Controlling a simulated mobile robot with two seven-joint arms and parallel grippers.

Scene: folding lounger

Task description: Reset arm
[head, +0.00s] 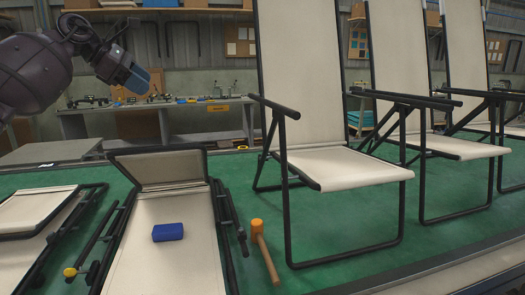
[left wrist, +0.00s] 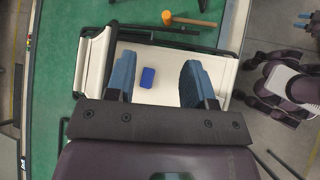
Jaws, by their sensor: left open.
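My left gripper (head: 133,78) is raised at the upper left of the head view, with blue fingers, clear of everything. In the left wrist view its two blue fingers (left wrist: 158,82) stand wide apart with nothing held between them. Below lies a folded lounger (head: 165,240) with cream fabric and a black frame. A blue block (head: 168,232) rests on its fabric; it also shows in the left wrist view (left wrist: 148,77). At the top right edge of the left wrist view a small bluish part looks like my right gripper (left wrist: 302,20); its jaws are too small to read.
An orange mallet (head: 263,248) lies on the green surface (head: 330,225) right of the folded lounger. Upright loungers (head: 340,165) stand in a row to the right. Another folded lounger (head: 30,212) lies at the left. A workbench (head: 190,108) stands behind.

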